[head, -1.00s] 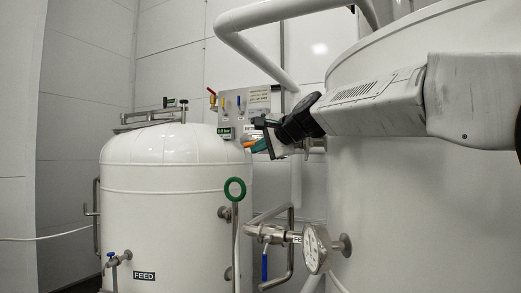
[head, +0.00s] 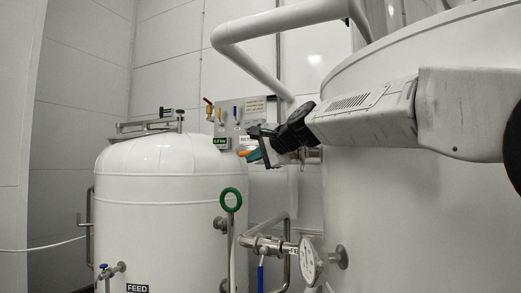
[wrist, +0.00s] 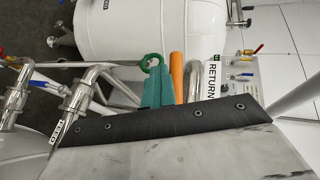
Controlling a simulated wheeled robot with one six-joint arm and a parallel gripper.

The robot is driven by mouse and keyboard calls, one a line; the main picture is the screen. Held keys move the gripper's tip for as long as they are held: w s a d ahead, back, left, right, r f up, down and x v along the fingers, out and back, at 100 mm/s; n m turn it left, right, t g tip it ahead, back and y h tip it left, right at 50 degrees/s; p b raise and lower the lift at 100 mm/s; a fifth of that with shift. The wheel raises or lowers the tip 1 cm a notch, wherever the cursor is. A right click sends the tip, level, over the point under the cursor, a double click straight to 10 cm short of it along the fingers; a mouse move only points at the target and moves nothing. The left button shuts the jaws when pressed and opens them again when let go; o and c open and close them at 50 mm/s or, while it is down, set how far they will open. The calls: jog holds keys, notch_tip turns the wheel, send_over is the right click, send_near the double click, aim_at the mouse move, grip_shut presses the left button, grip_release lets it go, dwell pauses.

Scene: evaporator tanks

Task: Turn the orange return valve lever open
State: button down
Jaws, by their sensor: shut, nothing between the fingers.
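The orange return valve lever (wrist: 177,74) shows as a straight orange bar in the wrist view. It lies just right of my gripper's teal fingers (wrist: 156,88), close beside them; I cannot tell whether they touch. A RETURN label (wrist: 213,75) is to the right of the lever, past a metal pipe. In the head view only a small orange tip of the lever (head: 245,153) shows, left of my gripper (head: 255,155). The gripper is shut and empty. My arm and gripper hide the valve body.
The white FEED tank (head: 155,215) stands at left, with a green ring handle (head: 231,199) in front. A large white tank (head: 370,220) is at right. A pressure gauge (head: 312,261) and a blue lever (head: 261,273) sit below. A panel with small valves (head: 240,115) is behind.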

jog(key=s+d+r, duration=0.2)
jog(key=s, duration=0.5)
jog(key=s+d+r, duration=0.2)
jog(key=s, duration=0.6)
jog(key=shift+s+d+r, duration=0.2)
jog(key=shift+d+r, duration=0.05)
jog(key=shift+r, duration=0.15)
